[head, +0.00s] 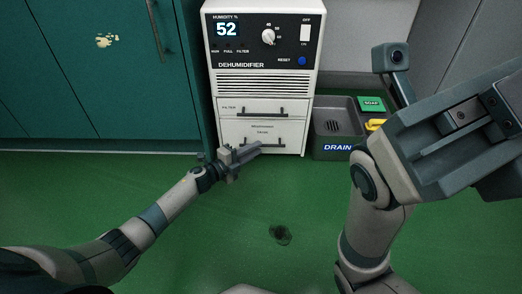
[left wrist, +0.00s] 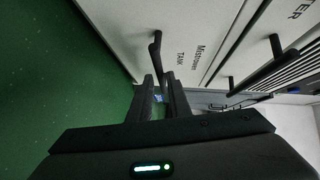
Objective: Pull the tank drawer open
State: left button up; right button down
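The white dehumidifier (head: 264,83) has a lower drawer, the tank drawer (head: 235,131), which looks shut. Its dark bar handle (head: 278,145) shows in the head view. The left wrist view shows the drawer front (left wrist: 191,25) turned sideways, with the handle (left wrist: 155,50) standing out from it.
The filter drawer (head: 235,103) with its own handle sits just above. A grey drain basin (head: 335,125) with a soap box (head: 372,104) and a yellow item (head: 376,124) stands right. Teal cabinets (head: 75,75) stand left. A dark stain (head: 280,235) marks the open green floor.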

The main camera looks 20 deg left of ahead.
pick_arm(q)
jog(key=b+x, duration=0.1)
jog(key=x, duration=0.2)
jog(key=shift+w+d, duration=0.15)
jog(key=shift+w, duration=0.1)
grip_shut()
jog(key=shift+s, duration=0.1)
